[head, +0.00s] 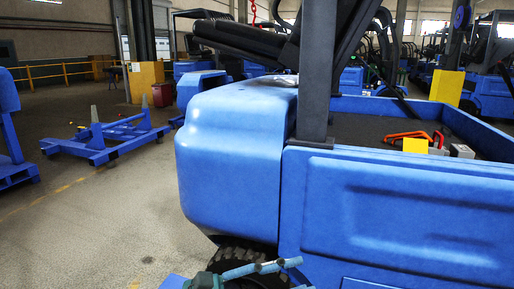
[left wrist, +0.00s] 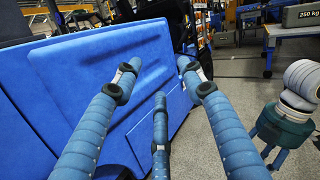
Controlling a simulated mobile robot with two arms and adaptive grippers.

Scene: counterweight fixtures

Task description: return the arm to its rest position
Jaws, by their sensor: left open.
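My left gripper (head: 276,267) shows at the bottom edge of the head view, in front of the blue vehicle's side and wheel. In the left wrist view its blue fingers (left wrist: 158,80) are spread apart with nothing between them, so it is open and empty. The fingers point toward the vehicle's side panel; I cannot tell the gap to it. At the right of the left wrist view is a teal hand with blue fingers, which looks like my right gripper (left wrist: 280,135). Its fingers point down and whether they are open is unclear. The rest of my arms is mostly out of view.
The blue vehicle (head: 235,150) fills the middle and right, close to me. Its bed holds a red-orange handle (head: 408,136) and a yellow block (head: 415,146). A blue floor frame (head: 105,140) stands left. Grey floor (head: 90,220) is clear. A "250 kg" weight (left wrist: 301,14) stands behind.

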